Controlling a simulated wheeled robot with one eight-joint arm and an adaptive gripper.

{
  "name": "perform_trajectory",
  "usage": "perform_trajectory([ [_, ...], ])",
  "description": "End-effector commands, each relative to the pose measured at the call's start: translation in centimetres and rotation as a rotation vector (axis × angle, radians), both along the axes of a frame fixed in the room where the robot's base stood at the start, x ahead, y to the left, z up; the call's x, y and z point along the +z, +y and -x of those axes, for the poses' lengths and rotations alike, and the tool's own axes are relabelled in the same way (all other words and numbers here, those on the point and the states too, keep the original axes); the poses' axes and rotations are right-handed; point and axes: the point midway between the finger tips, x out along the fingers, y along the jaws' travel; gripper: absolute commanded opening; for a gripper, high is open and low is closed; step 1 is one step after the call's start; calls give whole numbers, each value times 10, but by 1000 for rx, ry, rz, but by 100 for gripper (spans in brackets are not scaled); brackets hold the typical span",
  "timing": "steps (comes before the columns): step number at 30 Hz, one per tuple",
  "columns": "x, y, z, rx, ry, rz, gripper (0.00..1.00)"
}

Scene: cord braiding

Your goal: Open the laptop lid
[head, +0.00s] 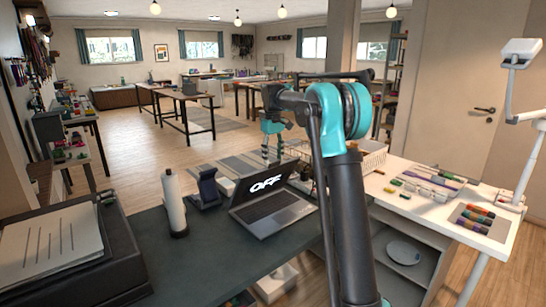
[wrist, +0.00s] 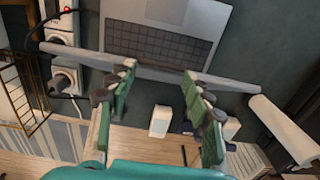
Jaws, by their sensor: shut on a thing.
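The laptop (head: 270,212) sits on the dark table top with its lid (head: 262,184) raised at a steep angle. The screen reads "OFF" and the keyboard is uncovered. In the wrist view the keyboard (wrist: 160,45) is at the top, and the lid (wrist: 225,83) shows nearly edge-on as a grey bar. My gripper (head: 272,158) is at the lid's top edge. In the wrist view my gripper (wrist: 160,78) has its two green fingers apart, with the lid's edge at their tips. The exact contact is hard to see.
A white roll (head: 174,203) and a dark stand (head: 206,188) are left of the laptop. A black device with paper (head: 50,245) is at the front left. A white table (head: 478,232) with several small coloured items is at the right. The dark table is clear in front of the laptop.

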Motion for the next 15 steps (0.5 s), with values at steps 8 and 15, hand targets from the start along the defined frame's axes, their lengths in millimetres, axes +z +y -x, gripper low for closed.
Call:
perform_trajectory([
  [8,0,-1,0,-1,1,1,64],
  [15,0,0,0,0,1,1,72],
])
